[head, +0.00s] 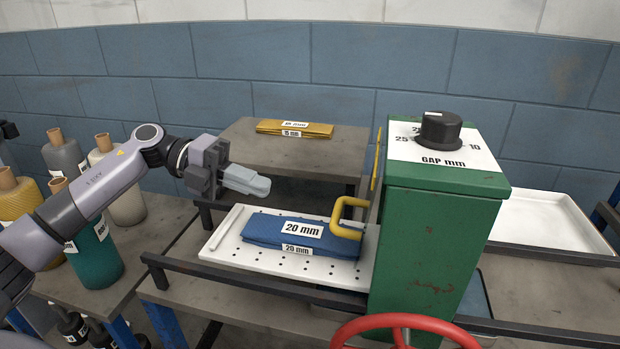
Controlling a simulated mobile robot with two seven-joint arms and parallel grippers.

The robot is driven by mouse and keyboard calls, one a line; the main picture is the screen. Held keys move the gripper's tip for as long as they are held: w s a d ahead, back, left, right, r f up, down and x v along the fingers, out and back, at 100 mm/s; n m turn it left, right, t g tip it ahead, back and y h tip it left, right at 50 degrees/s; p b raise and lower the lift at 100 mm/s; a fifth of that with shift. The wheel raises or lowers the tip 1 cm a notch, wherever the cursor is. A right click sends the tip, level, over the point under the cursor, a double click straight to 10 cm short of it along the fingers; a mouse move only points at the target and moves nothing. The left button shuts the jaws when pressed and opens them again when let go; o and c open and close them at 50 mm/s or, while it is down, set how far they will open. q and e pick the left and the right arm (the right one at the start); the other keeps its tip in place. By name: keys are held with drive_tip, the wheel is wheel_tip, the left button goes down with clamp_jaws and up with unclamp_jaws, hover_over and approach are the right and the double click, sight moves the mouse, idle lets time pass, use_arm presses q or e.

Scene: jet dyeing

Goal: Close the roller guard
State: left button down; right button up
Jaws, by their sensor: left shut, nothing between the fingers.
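The roller guard (375,180) shows as a thin, yellow-edged panel at the left side of the green machine (430,240), seen almost edge-on. A yellow loop handle (341,213) sticks out to the left from it, above the right end of the folded blue cloth. How far the guard is swung cannot be told from this angle. My left gripper (262,186) is shut and empty. It is in the air left of the handle, above the far left part of the white perforated tray, apart from both. My right gripper is not in view.
Folded blue cloth marked 20 mm (290,235) lies on the perforated tray (225,250). Yellow cloth (294,128) lies on a table behind. A black gap knob (441,130) tops the machine; a red wheel (405,325) is in front. Rolls stand at left; an empty white tray (550,220) is right.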

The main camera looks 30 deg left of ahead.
use_arm(q)
wheel_tip(320, 180, up, 2)
drive_tip(key=a+p, duration=0.2)
drive_tip(key=p, duration=0.4)
approach(335, 211)
drive_tip(key=shift+y, duration=0.4)
drive_tip(key=x, duration=0.5)
drive_tip(key=shift+d+r, duration=0.1)
drive_tip(key=shift+r, duration=0.2)
drive_tip(key=shift+p+x, duration=0.3)
drive_tip(key=shift+x, duration=0.5)
drive_tip(key=shift+f, duration=0.15)
drive_tip(key=shift+w+d+f+h+b, duration=0.1)
drive_tip(key=shift+d+f+h+b, duration=0.35)
drive_tip(key=shift+b, duration=0.45)
drive_tip(key=shift+w+d+f+h+b, duration=0.1)
drive_tip(key=shift+d+f+h+b, duration=0.15)
drive_tip(key=shift+b, duration=0.3)
drive_tip(key=shift+r, duration=0.2)
